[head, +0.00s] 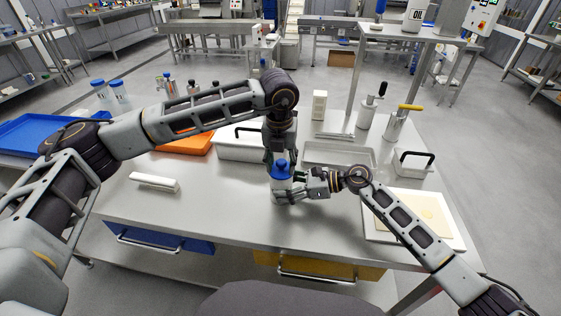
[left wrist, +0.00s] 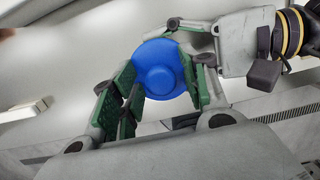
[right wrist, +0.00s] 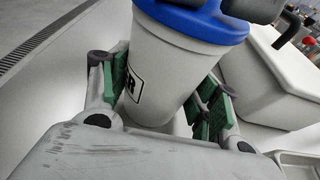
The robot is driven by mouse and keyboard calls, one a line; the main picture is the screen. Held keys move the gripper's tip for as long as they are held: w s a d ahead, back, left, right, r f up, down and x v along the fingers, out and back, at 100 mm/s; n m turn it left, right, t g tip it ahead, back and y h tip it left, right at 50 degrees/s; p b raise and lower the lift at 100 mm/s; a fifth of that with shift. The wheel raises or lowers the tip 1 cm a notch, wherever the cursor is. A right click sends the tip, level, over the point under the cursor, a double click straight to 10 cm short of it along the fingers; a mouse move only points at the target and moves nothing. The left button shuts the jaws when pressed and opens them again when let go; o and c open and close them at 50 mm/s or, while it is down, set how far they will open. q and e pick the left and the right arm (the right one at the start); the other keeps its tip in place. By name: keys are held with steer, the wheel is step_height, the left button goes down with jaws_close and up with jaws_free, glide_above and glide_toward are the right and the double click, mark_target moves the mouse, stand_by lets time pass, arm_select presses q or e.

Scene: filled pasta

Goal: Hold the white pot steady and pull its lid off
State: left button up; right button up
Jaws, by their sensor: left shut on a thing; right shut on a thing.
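The white pot (right wrist: 172,65) is upright on the steel table, with a dark printed label on its side. It also shows in the head view (head: 281,187). Its blue lid (left wrist: 160,68) sits on top of the pot, seen from above in the left wrist view. My left gripper (head: 281,160) comes down from above and is shut on the lid. My right gripper (head: 303,186) comes in from the right, low, with green pads on both sides of the pot body, shut on it. The pot's base is partly hidden by the right gripper.
A white lidded box (head: 240,147) and an orange tray (head: 184,143) lie behind to the left. A grey tray (head: 338,154) is behind to the right. A white board (head: 452,239) with a pale sheet lies at the right. The table's left front is mostly clear.

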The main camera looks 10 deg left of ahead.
arm_select(q)
steer(key=shift+a+f, duration=0.15)
steer(key=shift+f, duration=0.4)
steer(key=shift+c, duration=0.2)
arm_select(e)
steer(key=shift+s+a+r, duration=0.15)
steer(key=shift+s+a, duration=0.05)
steer(key=shift+s, duration=0.1)
arm_select(q)
steer(key=shift+r, duration=0.25)
jaws_close()
arm_select(e)
steer(key=shift+w, duration=0.1)
arm_select(q)
steer(key=shift+r, duration=0.55)
arm_select(e)
steer(key=shift+w+d, duration=0.1)
steer(key=shift+w, duration=0.05)
arm_select(q)
steer(key=shift+r, duration=2.5)
arm_select(e)
steer(key=shift+d+f, duration=0.1)
steer(key=shift+f, duration=0.15)
arm_select(q)
steer(key=shift+r, duration=0.1)
steer(key=shift+w, duration=0.1)
arm_select(e)
steer(key=o, duration=1)
